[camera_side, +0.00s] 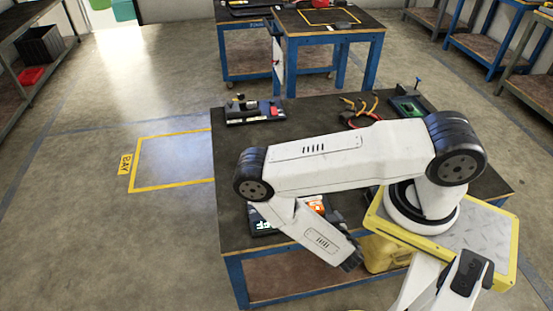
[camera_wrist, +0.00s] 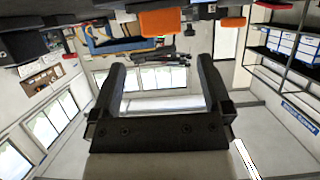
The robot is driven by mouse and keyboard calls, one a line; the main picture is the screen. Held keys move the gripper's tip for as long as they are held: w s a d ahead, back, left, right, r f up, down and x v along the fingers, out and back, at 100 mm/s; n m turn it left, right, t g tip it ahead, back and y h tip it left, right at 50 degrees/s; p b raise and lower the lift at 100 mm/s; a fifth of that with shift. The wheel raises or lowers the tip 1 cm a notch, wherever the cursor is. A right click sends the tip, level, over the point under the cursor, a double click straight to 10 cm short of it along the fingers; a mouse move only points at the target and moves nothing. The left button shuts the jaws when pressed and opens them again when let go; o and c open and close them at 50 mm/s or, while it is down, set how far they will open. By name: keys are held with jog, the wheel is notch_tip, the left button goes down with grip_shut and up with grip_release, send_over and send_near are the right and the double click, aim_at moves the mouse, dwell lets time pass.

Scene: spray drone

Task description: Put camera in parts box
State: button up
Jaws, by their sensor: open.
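My gripper (camera_wrist: 161,75) is open in the wrist view, with its two dark fingers apart and nothing seen between them. In the side view my gripper (camera_side: 351,262) hangs low at the front of the dark-topped workbench (camera_side: 235,175), with the arm bent in front of the bench. I cannot pick out the camera for certain in either view. I also cannot tell which item is the parts box. A dark item with bright orange, white and green markings (camera_side: 265,226) lies on the bench beside my forearm, partly hidden by it.
A black unit with a red part (camera_side: 255,112) sits at the bench's back left. Orange-tipped wiring (camera_side: 360,110) and a green board in a dark holder (camera_side: 408,106) are at the back right. In the wrist view, an orange block (camera_wrist: 160,22) shows at the top.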

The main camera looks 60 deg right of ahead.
jog(key=shift+w+a, duration=0.3)
jog(key=shift+w, duration=0.2)
jog(key=w+a+r+n+g+y, duration=0.2)
jog(key=w+a+r+g+y, duration=0.2)
jog(key=w+a+r+y, duration=0.7)
jog(key=s+d+r+n+g, duration=0.1)
jog(key=r+n, duration=0.1)
jog(key=r, duration=0.4)
jog(key=s+d+r+n+g+h, duration=0.1)
jog(key=r+n, duration=0.1)
jog(key=r, duration=0.5)
jog(key=s+d+r+n+g, duration=0.1)
jog(key=d+r+n, duration=0.1)
jog(key=r, duration=0.5)
jog(key=shift+s+n, duration=0.25)
jog(key=shift+n, duration=0.25)
jog(key=shift+w+d, duration=0.1)
